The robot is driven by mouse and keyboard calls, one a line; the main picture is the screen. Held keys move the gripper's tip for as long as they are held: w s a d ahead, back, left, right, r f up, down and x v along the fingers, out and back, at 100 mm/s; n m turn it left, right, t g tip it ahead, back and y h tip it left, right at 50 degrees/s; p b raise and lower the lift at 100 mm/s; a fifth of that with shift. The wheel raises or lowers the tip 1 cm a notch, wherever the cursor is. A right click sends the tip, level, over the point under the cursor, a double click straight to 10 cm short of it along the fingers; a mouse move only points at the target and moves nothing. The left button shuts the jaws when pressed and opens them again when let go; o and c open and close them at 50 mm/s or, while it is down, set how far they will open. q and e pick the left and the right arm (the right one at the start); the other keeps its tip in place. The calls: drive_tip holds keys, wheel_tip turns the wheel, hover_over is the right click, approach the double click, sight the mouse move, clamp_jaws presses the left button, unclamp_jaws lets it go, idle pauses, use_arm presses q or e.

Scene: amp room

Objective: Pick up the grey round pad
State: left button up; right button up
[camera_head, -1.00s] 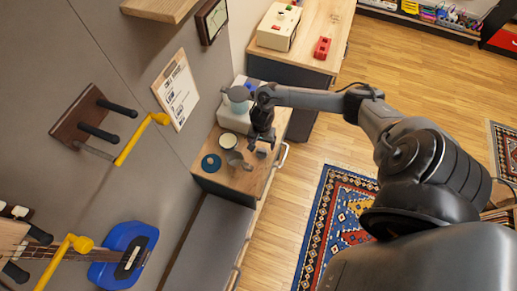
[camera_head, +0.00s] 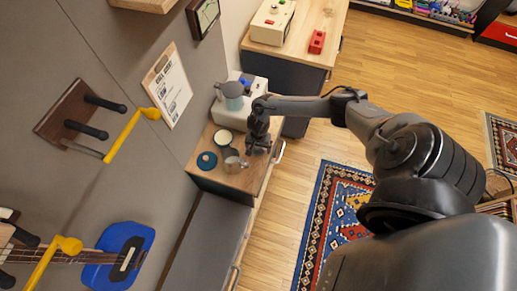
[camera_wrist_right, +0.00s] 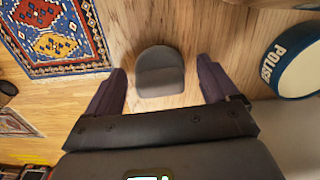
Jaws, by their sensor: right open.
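The grey round pad (camera_wrist_right: 160,72) shows in the right wrist view as a dark grey piece with a rounded far edge, on a wood surface between my fingers. My right gripper (camera_head: 258,149) is open, pointing down over the small cabinet top (camera_head: 240,183) in the head view. In the wrist view its two dark fingers (camera_wrist_right: 163,88) stand apart on either side of the pad, with gaps on both sides. I cannot tell whether the fingertips are level with it. In the head view the pad cannot be clearly made out near the gripper. My left gripper is not in view.
A blue and cream polish tin (camera_wrist_right: 292,62) is close by; it also shows in the head view (camera_head: 223,137). A blue disc (camera_head: 206,160) and a grey metallic item (camera_head: 232,161) share the cabinet top. A white box (camera_head: 238,112) stands behind, against the wall.

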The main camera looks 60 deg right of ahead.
drive_tip(key=c, duration=1.2)
drive_tip(key=shift+o, duration=0.2)
drive_tip(key=shift+r, duration=0.1)
drive_tip(key=shift+r, duration=0.45)
drive_tip(key=r, duration=0.1)
drive_tip(key=r+p, duration=0.1)
drive_tip(key=r, duration=0.1)
drive_tip(key=shift+s+d+r, duration=0.25)
drive_tip(key=shift+s+r, duration=0.05)
drive_tip(key=shift+s, duration=0.1)
drive_tip(key=s+d+r+p, duration=0.2)
drive_tip(key=s+d+r, duration=0.2)
drive_tip(key=s, duration=0.5)
drive_tip(key=shift+s+d+r, duration=0.3)
drive_tip(key=shift+d+r, duration=0.1)
drive_tip(key=shift+r, duration=0.75)
